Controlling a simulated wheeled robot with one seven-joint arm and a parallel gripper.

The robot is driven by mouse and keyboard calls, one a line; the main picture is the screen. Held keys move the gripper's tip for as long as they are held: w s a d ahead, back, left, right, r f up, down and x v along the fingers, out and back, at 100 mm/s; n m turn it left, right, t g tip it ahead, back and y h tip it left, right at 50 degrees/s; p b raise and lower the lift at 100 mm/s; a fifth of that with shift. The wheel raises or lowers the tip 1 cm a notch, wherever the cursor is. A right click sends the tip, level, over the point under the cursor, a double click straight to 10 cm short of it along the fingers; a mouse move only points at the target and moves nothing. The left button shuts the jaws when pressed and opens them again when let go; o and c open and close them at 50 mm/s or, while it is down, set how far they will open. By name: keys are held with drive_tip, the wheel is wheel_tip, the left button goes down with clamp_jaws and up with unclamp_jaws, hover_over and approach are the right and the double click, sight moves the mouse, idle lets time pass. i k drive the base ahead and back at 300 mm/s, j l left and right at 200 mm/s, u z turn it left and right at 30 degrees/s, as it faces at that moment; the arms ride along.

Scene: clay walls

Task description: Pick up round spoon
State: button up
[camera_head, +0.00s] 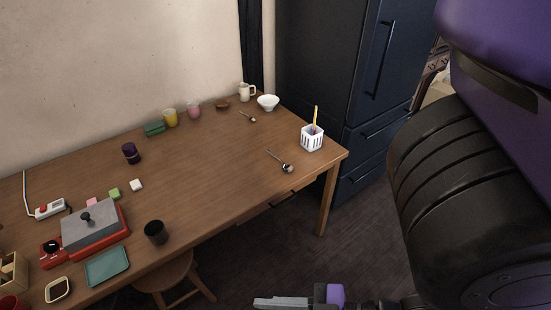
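A dark metal spoon with a round bowl (286,168) lies on the wooden table (215,155) near its front right edge. Its thin handle points up and left. A second, smaller spoon (248,117) with a brownish handle lies farther back near the white bowl. I cannot tell for certain which is the round spoon; the nearer one has the clearly round bowl. My gripper (275,302) shows at the bottom edge, in front of the table and apart from both spoons. I see it side-on and partly cut off, so its opening is hidden. No object shows in it.
A white slotted holder (312,141) stands right of the nearer spoon. A white bowl (268,103), mug (245,92) and cups line the back. A dark cup (155,233), red press (95,230) and stool (175,273) are left. The table's middle is clear.

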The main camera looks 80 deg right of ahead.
sight(288, 168)
drive_tip(key=z, duration=1.7)
